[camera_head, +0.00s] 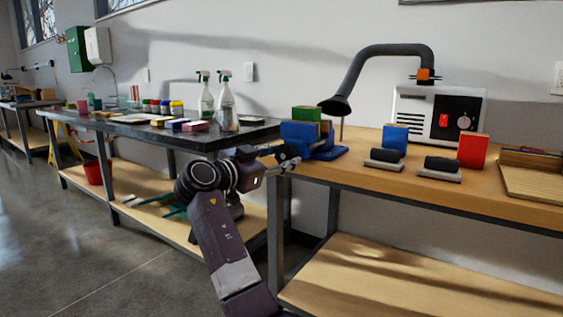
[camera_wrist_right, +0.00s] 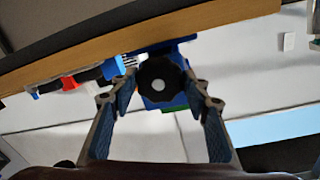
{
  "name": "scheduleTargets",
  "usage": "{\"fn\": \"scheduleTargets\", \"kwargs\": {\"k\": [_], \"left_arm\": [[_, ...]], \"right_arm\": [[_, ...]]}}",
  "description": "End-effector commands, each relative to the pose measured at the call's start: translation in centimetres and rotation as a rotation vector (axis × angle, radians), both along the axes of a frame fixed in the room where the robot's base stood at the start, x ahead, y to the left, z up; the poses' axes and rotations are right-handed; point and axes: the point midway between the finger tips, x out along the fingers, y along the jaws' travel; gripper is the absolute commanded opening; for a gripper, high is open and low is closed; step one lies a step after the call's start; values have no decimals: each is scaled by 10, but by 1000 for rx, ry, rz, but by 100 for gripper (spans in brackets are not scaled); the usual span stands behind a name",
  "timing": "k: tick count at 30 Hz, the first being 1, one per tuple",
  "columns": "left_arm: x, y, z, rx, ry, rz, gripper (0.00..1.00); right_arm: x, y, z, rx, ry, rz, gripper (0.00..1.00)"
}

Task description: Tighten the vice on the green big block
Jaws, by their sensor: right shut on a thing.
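The blue vice (camera_head: 322,152) stands on the wooden bench near its left corner. The green big block (camera_head: 306,114) sits upright between its jaws, with a wooden-coloured piece beside it; any gap at the jaws is too small to tell. My right gripper (camera_head: 288,160) reaches the front of the vice from below left. In the wrist view, its fingers are shut on the dark round vice knob (camera_wrist_right: 160,82), one on each side. A strip of the green block (camera_wrist_right: 174,109) shows past the knob. My left gripper is not in view.
Blue block (camera_head: 395,137) and red block (camera_head: 473,150) stand on the wooden bench (camera_head: 520,205), with two dark-topped tools (camera_head: 439,166) before them. A white machine (camera_head: 440,112) and a dark suction hose (camera_head: 380,55) are behind. Spray bottles (camera_head: 226,105) stand on the dark table at left.

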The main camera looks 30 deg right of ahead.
Motion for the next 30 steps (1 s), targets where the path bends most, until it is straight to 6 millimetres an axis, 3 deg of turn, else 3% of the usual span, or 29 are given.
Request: {"fn": "scheduleTargets", "kwargs": {"k": [15,30], "left_arm": [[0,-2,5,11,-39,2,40],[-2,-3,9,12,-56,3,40]], "right_arm": [[-2,1,-2,154,-359,-4,19],[-2,0,-2,194,-457,-6,19]]}}
